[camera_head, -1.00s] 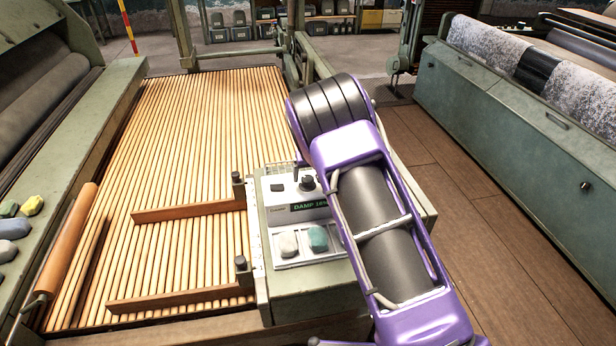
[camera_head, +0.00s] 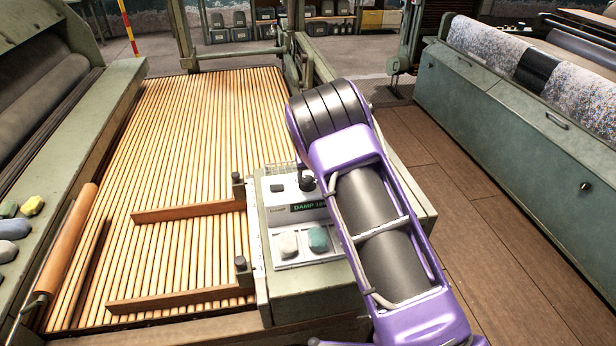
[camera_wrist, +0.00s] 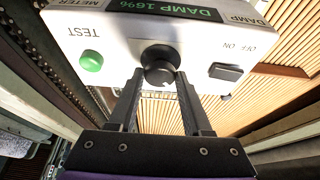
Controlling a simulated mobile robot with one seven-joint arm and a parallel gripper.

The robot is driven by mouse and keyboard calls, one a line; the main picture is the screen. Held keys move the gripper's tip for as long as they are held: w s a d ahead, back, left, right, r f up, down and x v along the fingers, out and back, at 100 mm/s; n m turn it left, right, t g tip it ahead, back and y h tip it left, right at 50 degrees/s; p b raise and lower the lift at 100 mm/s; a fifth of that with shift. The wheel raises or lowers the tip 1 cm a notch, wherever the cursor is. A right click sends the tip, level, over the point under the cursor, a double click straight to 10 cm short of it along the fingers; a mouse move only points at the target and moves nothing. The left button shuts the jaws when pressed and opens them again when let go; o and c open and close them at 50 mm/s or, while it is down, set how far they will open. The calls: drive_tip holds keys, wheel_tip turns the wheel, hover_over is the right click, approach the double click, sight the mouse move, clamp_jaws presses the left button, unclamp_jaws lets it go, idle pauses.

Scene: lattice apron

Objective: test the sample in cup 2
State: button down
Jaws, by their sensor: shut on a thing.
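The damp meter (camera_head: 272,212) is a white box on a green stand beside the slatted bed. Its small display (camera_head: 308,207) reads DAMP with a number that looks like 16. In the wrist view it has a green TEST button (camera_wrist: 91,61), a black knob (camera_wrist: 159,64) and a black ON/OFF switch (camera_wrist: 226,72). My gripper (camera_wrist: 159,80) has its fingers on either side of the knob and is shut on it. A whitish sample (camera_head: 289,244) and a teal sample (camera_head: 318,239) sit side by side in the meter's front tray; cup numbers are not legible.
The slatted bed (camera_head: 190,120) with wooden rails (camera_head: 185,211) lies left of the meter. Small dark posts (camera_head: 241,264) stand at its edge. A green machine (camera_head: 520,130) stands at the right, beyond a wooden floor strip (camera_head: 450,200).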

drive_tip(key=m, duration=0.1)
drive_tip(key=m+h, duration=0.1)
drive_tip(key=m, duration=0.1)
drive_tip(key=shift+a+m+p, duration=0.2)
drive_tip(key=shift+m+p, duration=0.1)
drive_tip(key=shift+a+m+h+b, duration=0.15)
drive_tip(key=shift+m+h+b, duration=0.8)
drive_tip(key=shift+m, duration=1.65)
drive_tip(key=shift+h, duration=0.25)
drive_tip(key=shift+c, duration=1.8)
unclamp_jaws()
drive_tip(key=p+v, duration=0.1)
drive_tip(key=v, duration=1.6)
drive_tip(key=shift+r, duration=0.25)
drive_tip(key=shift+w, duration=0.15)
